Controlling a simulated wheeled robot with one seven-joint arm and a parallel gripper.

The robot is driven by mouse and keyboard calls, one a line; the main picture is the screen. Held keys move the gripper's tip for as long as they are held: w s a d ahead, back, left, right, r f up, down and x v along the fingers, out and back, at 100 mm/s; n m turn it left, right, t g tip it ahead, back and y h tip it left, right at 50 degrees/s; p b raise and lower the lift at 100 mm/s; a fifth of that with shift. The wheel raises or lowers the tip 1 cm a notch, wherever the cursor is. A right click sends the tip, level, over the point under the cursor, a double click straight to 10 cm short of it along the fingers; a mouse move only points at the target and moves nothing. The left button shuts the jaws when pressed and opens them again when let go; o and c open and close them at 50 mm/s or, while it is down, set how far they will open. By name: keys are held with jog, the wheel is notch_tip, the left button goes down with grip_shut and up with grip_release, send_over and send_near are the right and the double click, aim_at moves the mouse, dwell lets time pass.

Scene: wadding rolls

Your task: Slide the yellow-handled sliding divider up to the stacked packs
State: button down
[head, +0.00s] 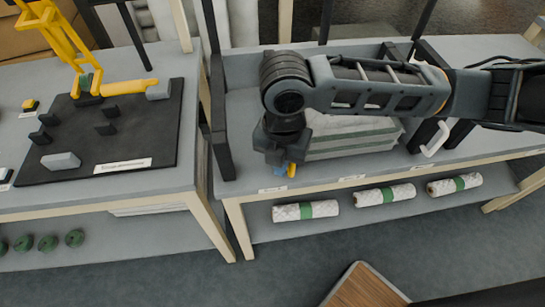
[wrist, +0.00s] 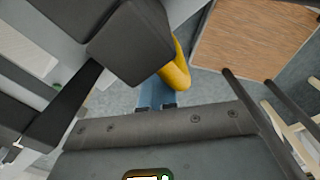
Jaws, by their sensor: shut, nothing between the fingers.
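The stacked packs (head: 350,144), white with grey-green bands, lie on the right-hand bench, partly hidden behind my arm. My gripper (head: 280,169) points down at the front edge of that bench, left of the packs; its blue fingers are shut and empty. A small yellow piece, which looks like the divider's handle (head: 291,170), shows just right of the fingertips. In the wrist view the curved yellow handle (wrist: 178,68) is close beside my blue fingers (wrist: 155,97); I cannot tell whether they touch. The divider's panel is not clearly visible in the head view.
A dark upright panel (head: 220,120) stands left of my gripper. A white handle (head: 435,139) is at the right of the packs. Several wrapped rolls (head: 383,194) lie on the shelf below. A black board (head: 125,135) with blocks and a yellow fixture (head: 55,35) occupies the left bench.

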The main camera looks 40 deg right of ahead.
jog(key=shift+s+d, duration=0.15)
jog(key=shift+d, duration=0.1)
jog(key=shift+w+a, duration=0.75)
jog(key=shift+a, duration=0.25)
notch_tip(320, 180, up, 9)
jog(key=p, duration=0.7)
dwell(0.3)
